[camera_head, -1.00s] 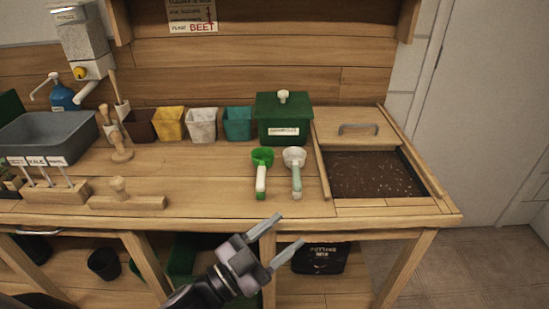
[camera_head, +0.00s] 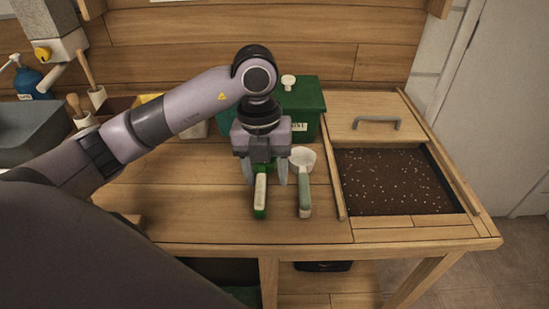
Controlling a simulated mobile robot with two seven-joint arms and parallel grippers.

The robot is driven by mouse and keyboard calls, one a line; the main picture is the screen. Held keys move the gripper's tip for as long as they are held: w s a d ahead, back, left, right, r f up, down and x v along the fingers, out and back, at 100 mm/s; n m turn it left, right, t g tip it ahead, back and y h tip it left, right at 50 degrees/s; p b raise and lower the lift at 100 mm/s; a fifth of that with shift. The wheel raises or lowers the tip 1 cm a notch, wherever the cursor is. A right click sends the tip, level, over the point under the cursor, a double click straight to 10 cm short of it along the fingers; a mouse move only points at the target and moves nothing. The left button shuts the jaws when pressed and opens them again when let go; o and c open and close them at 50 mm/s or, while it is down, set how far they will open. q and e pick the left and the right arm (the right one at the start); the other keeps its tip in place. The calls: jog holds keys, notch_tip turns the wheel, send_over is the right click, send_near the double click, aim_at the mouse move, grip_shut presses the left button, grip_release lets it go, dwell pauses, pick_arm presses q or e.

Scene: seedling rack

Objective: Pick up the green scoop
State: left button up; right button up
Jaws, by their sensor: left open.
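The green scoop (camera_head: 260,196) lies on the wooden bench with its pale-topped handle toward me; its cup is mostly hidden behind my gripper. My left gripper (camera_head: 264,178) points down over the scoop, open, with one finger on each side of it near the cup end of the handle. I cannot tell whether the fingers touch it. A white scoop (camera_head: 304,186) with a grey-green handle lies just to the right, its cup close to the right finger. My right gripper is not in view.
A green lidded box (camera_head: 306,104) stands behind the gripper. A soil bin (camera_head: 392,182) with a sliding wooden lid (camera_head: 361,118) is at the right. A grey basin (camera_head: 33,135) is at the left. The bench front (camera_head: 225,225) is clear.

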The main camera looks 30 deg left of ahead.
aim_at(261, 185)
pick_arm(q)
jog(key=shift+w+a+r+n+y, duration=0.3)
jog(key=shift+w+a+y, duration=0.1)
jog(key=shift+w+a, duration=0.3)
jog(key=shift+w+a+f, duration=0.1)
jog(key=shift+a, duration=0.2)
jog(key=shift+s+f, duration=0.25)
jog(key=shift+f, duration=0.9)
notch_tip(261, 185, down, 4)
jog(key=shift+s+f+p, duration=0.1)
jog(key=shift+f+p, duration=0.1)
jog(key=shift+p, duration=0.2)
jog(key=shift+c, duration=0.3)
grip_shut()
